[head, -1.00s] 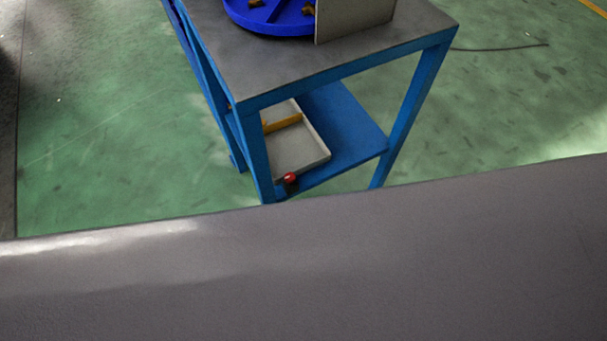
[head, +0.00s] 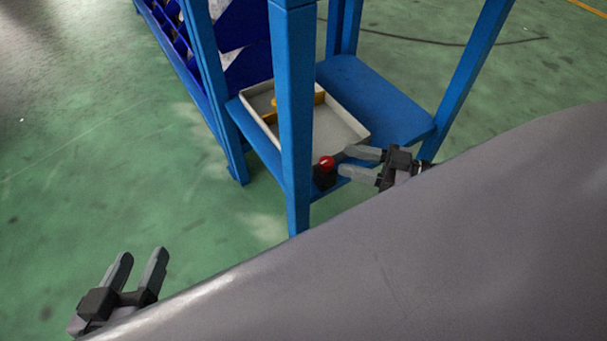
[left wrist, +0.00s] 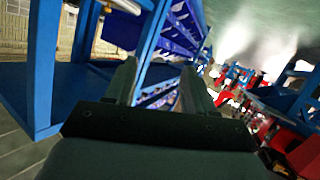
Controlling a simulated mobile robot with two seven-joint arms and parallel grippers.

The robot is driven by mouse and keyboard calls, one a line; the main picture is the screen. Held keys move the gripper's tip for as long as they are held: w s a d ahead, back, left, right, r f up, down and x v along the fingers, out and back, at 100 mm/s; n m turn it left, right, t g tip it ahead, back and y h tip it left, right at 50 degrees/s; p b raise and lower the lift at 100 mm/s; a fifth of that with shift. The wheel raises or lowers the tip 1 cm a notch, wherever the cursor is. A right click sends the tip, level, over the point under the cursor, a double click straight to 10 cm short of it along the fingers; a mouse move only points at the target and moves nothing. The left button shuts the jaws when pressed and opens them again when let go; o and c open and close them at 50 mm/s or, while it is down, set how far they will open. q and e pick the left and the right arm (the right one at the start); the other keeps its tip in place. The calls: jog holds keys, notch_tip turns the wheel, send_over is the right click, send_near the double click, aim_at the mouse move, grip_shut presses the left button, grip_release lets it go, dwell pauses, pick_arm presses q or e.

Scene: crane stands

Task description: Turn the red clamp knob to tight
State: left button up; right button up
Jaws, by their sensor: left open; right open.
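The red clamp knob (head: 327,162) sits on a dark base (head: 324,178) at the front edge of the blue stand's lower shelf, just right of a front leg in the head view. My right gripper (head: 342,162) is open, its two fingers pointing left at the knob. One fingertip is at the knob's right side and the other a little below it; I cannot tell whether they touch it. My left gripper (head: 141,253) is open and empty over the green floor at the lower left. Its fingers also show in the left wrist view (left wrist: 158,85). The knob's marking is too small to read.
A pale tray (head: 340,130) with a yellow divider lies on the blue lower shelf (head: 375,95) behind the knob. The blue front leg (head: 294,110) stands close left of the knob. Blue bins (head: 240,25) stand behind. The green floor at left is clear.

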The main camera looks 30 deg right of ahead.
aim_at(317, 169)
jog(key=shift+n+g+y, duration=0.5)
jog(key=shift+g, duration=0.1)
jog(key=shift+f+b+x, duration=0.25)
jog(key=shift+b+x, duration=0.35)
jog(key=shift+x, duration=0.65)
jog(key=shift+f+b+x, duration=0.3)
jog(key=shift+b+x, duration=0.25)
jog(key=shift+x, duration=0.75)
jog(key=shift+f+b+x, duration=0.25)
jog(key=shift+b+x, duration=0.35)
jog(key=shift+x, duration=0.65)
pick_arm(q)
jog(key=shift+a+f+m+t, duration=0.4)
jog(key=shift+a+m+t, duration=0.15)
jog(key=shift+a, duration=0.25)
pick_arm(e)
jog(key=c, duration=0.7)
pick_arm(q)
jog(key=shift+r, duration=0.1)
